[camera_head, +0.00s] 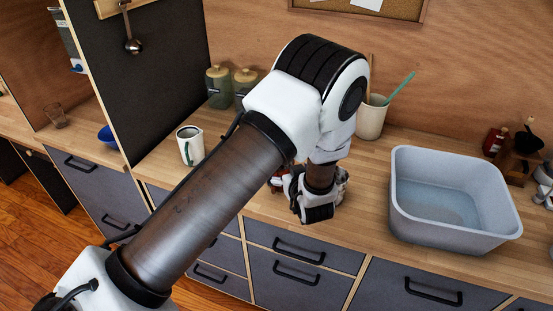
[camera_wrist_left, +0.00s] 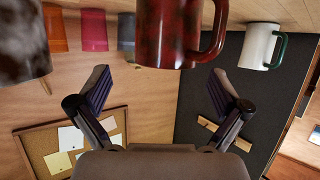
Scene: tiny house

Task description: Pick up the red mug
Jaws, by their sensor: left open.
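The red mug (camera_wrist_left: 170,30) fills the top middle of the left wrist view, its handle toward the right. The picture there is upside down. In the head view only a small red part of the mug (camera_head: 277,179) shows on the wooden counter, mostly hidden by my left arm. My left gripper (camera_head: 312,203) is low over the counter beside it. In the wrist view its two fingers (camera_wrist_left: 160,92) are spread wide and empty, with the mug ahead of them, between their lines. No contact is visible. My right gripper is not seen.
A white mug with a green handle (camera_head: 189,146) stands left of the gripper. A grey basin (camera_head: 402,205) sits to the right. A cream pot with utensils (camera_head: 371,120) and lidded jars (camera_head: 218,87) stand behind. A dark panel (camera_head: 145,75) rises at the left.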

